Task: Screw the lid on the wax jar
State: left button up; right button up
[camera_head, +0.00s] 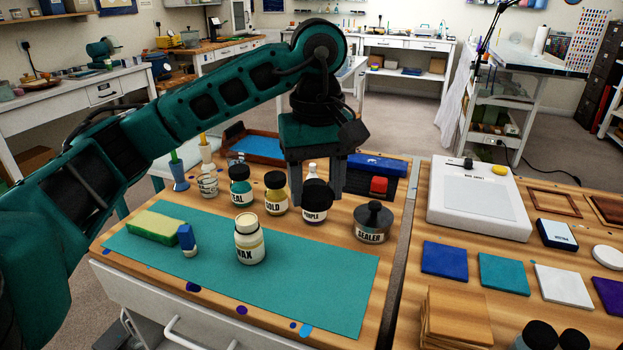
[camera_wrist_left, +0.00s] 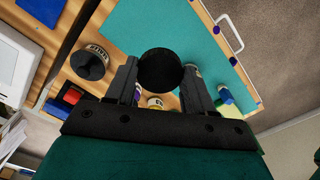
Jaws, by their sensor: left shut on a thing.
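The wax jar (camera_head: 250,243) stands upright on the teal mat (camera_head: 320,285), with its pale neck and top showing and no black lid on it. My left gripper (camera_head: 316,196) points down behind and to the right of it, shut on a round black lid (camera_head: 317,188). In the left wrist view the lid (camera_wrist_left: 161,72) sits between the two fingertips (camera_wrist_left: 160,75). The lid is apart from the wax jar. In the head view it overlaps the purple jar (camera_head: 313,215) behind it. My right gripper is not in view.
The teal jar (camera_head: 240,190), gold jar (camera_head: 275,200) and sealer jar (camera_head: 371,225) stand behind the mat. A green and yellow sponge (camera_head: 155,226) and a small blue-capped bottle (camera_head: 187,240) are left of the wax jar. The mat's right part is clear.

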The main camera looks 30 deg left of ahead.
pick_arm(q)
jog(key=s+d+f+m, duration=0.1)
jog(key=d+f+m, duration=0.5)
jog(key=f+m, duration=0.3)
notch_tip(320, 180, down, 3)
jog(key=shift+d+f+m, duration=0.1)
jog(key=shift+d+m, duration=0.15)
jog(key=shift+m, duration=0.15)
jog(key=shift+s+a, duration=0.1)
jog(key=shift+a, duration=0.05)
